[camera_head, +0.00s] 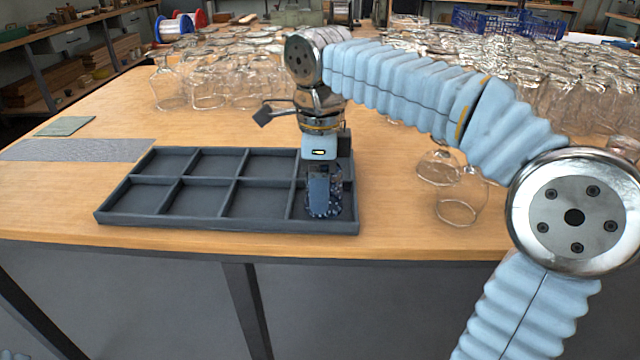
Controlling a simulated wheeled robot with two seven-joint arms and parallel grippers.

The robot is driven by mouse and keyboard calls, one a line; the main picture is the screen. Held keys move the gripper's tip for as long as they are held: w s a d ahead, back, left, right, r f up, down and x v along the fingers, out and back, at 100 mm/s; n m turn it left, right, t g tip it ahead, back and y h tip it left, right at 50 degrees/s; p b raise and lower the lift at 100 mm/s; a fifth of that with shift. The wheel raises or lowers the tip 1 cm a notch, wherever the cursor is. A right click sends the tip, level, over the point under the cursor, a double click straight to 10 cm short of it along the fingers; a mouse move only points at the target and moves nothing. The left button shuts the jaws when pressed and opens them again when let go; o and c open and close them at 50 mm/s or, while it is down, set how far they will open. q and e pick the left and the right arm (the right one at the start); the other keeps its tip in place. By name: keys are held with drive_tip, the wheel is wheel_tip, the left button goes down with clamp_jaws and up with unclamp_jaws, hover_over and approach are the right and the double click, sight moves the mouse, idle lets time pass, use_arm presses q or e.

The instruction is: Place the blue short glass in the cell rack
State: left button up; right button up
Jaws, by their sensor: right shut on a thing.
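The dark grey cell rack (222,222) lies on the table's front part, with two rows of square cells. My right gripper (325,178) points down over its right end and is shut on the blue short glass (323,203). The glass looks upright, at the near-row cell at the right end. I cannot tell whether its base touches the cell floor. The gripper's fingers hide part of the glass and the far-row cell behind it. The other cells in view look empty. My left gripper is not in view.
Clear upturned glasses stand close right of the rack, one of them near the front edge (457,211). Many more glasses (230,85) crowd the back and right of the table. A grey mat (78,150) lies at the left. Bare wood lies left of the rack.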

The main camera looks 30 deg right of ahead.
drive_tip(key=shift+f, duration=0.1)
drive_tip(key=o, duration=0.8)
drive_tip(key=shift+o, duration=0.2)
wheel_tip(320, 180, up, 12)
drive_tip(key=p, duration=0.2)
drive_tip(key=shift+f+p, duration=0.1)
drive_tip(key=shift+p, duration=0.25)
drive_tip(key=shift+r, duration=0.25)
